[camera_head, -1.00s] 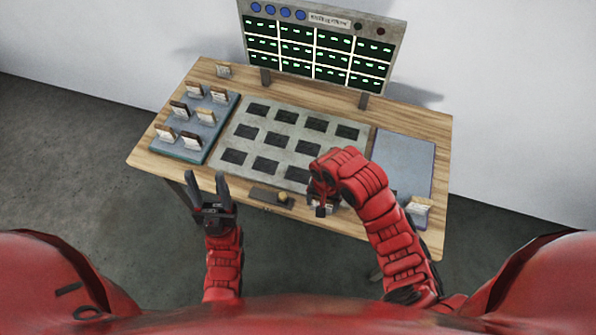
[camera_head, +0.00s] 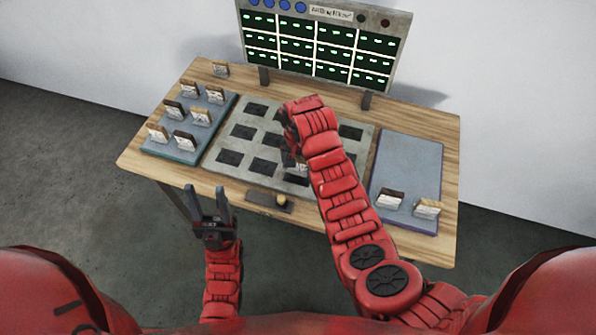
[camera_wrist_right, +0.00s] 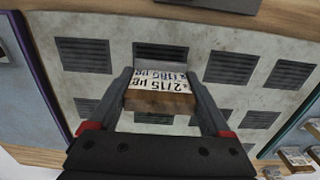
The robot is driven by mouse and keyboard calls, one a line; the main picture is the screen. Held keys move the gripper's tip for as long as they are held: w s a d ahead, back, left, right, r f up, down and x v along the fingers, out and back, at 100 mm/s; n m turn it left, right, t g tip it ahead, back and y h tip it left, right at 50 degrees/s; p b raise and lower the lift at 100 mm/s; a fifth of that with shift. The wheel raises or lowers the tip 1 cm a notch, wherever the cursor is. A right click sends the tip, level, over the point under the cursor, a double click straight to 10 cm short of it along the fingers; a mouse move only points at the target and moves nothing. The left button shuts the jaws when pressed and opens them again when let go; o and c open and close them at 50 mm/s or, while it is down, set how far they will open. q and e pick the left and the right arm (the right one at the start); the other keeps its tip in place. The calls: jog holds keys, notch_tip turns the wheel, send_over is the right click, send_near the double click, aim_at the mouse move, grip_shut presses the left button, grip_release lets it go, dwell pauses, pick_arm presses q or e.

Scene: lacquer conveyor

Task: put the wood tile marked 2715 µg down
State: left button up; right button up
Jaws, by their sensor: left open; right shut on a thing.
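The wood tile marked 2715 µg (camera_wrist_right: 158,100) is between the fingers of my right gripper (camera_wrist_right: 165,90) in the right wrist view. It has a brown wood edge and a white face with black print, including a second line. The gripper is shut on it, above the grey slotted plate (camera_wrist_right: 119,30). In the head view my right gripper (camera_head: 292,150) is over the middle of this plate (camera_head: 213,160), and my wrist largely hides the tile. I cannot tell whether the tile touches the plate. My left gripper (camera_head: 206,190) is open and empty in front of the table's front edge.
A blue-grey pad (camera_head: 188,153) at the left holds several tiles. Another pad (camera_head: 410,160) at the right has two tiles (camera_head: 390,198) near its front and free room behind. A lit display panel (camera_head: 315,45) stands behind.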

aim_at(298, 170)
jog(key=shift+s+f+p, duration=0.1)
jog(key=shift+f+p, duration=0.1)
jog(key=shift+p, duration=0.1)
jog(key=shift+f+p, duration=0.55)
jog(key=shift+f, duration=0.85)
jog(key=shift+f, duration=0.15)
jog(key=o, duration=1.5)
jog(key=shift+c, duration=0.2)
